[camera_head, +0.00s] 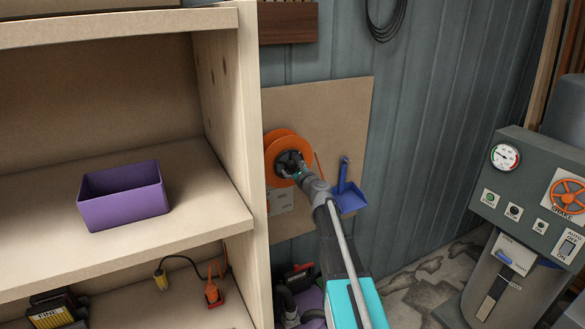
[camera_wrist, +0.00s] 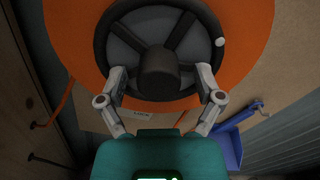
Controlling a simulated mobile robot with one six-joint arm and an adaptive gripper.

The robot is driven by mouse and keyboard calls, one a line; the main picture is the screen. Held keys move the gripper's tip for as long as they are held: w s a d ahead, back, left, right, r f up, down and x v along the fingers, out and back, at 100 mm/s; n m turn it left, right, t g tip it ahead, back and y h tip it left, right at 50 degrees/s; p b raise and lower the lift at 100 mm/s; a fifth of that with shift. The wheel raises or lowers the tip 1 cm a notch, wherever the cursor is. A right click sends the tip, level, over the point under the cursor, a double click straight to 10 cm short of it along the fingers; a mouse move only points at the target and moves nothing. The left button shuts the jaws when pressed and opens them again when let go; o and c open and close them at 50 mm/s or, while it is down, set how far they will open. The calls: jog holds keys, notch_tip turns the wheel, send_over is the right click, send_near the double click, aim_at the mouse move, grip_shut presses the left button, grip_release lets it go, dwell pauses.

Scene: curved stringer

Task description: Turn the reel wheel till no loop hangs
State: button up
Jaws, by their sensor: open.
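The orange reel (camera_head: 284,146) is mounted on a tan board on the wall. In the wrist view its orange disc (camera_wrist: 258,45) fills the top, with a black spoked reel wheel (camera_wrist: 160,58) and round hub in front. A small pale knob (camera_wrist: 219,42) sits on the wheel's right rim. My gripper (camera_wrist: 161,80) is open, its fingers apart on either side of the wheel's lower part; contact is unclear. It also reaches the reel in the head view (camera_head: 291,168). An orange strand (camera_wrist: 60,104) runs down at the left in the wrist view; whether it forms a loop is unclear.
A blue bracket (camera_head: 350,192) is on the board right of my arm. A wooden shelf unit (camera_head: 246,130) stands close at the left, with a purple bin (camera_head: 124,196) on it. A grey control panel (camera_head: 537,190) with gauge and orange wheel stands at the right.

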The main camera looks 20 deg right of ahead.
jog(key=s+d, duration=0.2)
jog(key=s, duration=0.9)
jog(key=shift+s, duration=0.25)
jog(key=shift+d, duration=0.1)
